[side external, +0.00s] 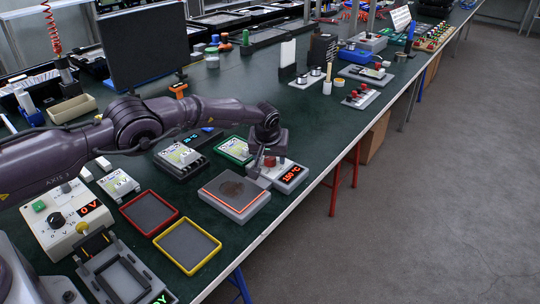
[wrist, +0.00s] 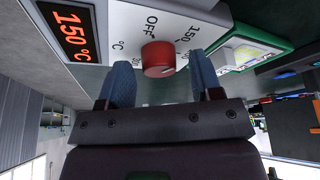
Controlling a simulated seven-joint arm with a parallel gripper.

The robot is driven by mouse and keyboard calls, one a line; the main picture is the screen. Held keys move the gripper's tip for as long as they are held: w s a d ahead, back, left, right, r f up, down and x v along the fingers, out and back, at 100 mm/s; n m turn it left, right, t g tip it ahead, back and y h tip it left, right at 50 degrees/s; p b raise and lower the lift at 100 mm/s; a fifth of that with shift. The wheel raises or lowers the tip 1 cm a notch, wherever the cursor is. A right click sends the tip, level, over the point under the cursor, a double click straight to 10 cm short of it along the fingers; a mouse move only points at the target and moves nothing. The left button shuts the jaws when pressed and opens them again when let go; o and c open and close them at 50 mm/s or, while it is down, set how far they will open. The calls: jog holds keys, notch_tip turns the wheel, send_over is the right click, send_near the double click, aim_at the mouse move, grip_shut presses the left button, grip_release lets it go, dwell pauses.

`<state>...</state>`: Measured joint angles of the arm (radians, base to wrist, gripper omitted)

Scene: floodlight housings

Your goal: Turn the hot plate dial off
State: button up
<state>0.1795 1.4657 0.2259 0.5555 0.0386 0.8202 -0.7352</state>
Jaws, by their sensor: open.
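The hot plate (side external: 234,194) stands near the table's front edge, with a flat dark plate on top and a control box behind it. Its red dial (wrist: 158,59) shows in the wrist view on a white panel with an OFF mark and a 150 mark around it. The red display (wrist: 70,30) reads 150 °C; it also shows in the side view (side external: 291,174). My gripper (wrist: 162,75) is open, its two blue fingertips apart on either side of the dial's near part. I cannot tell whether they touch the dial. In the side view my gripper (side external: 262,165) points down over the control box.
A red-rimmed tray (side external: 133,200) and a yellow-rimmed tray (side external: 215,247) lie left of the hot plate. A green-edged device (side external: 236,150) stands close behind my gripper. A power supply (side external: 60,215) is at the far left. The table's edge is close on the right.

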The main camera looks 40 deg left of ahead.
jog(key=shift+c, duration=0.4)
jog(key=c, duration=0.8)
jog(key=shift+n+g+y, duration=0.3)
jog(key=shift+n, duration=0.5)
jog(key=o, duration=0.9)
jog(key=v, duration=1.3)
jog(key=shift+f, duration=0.1)
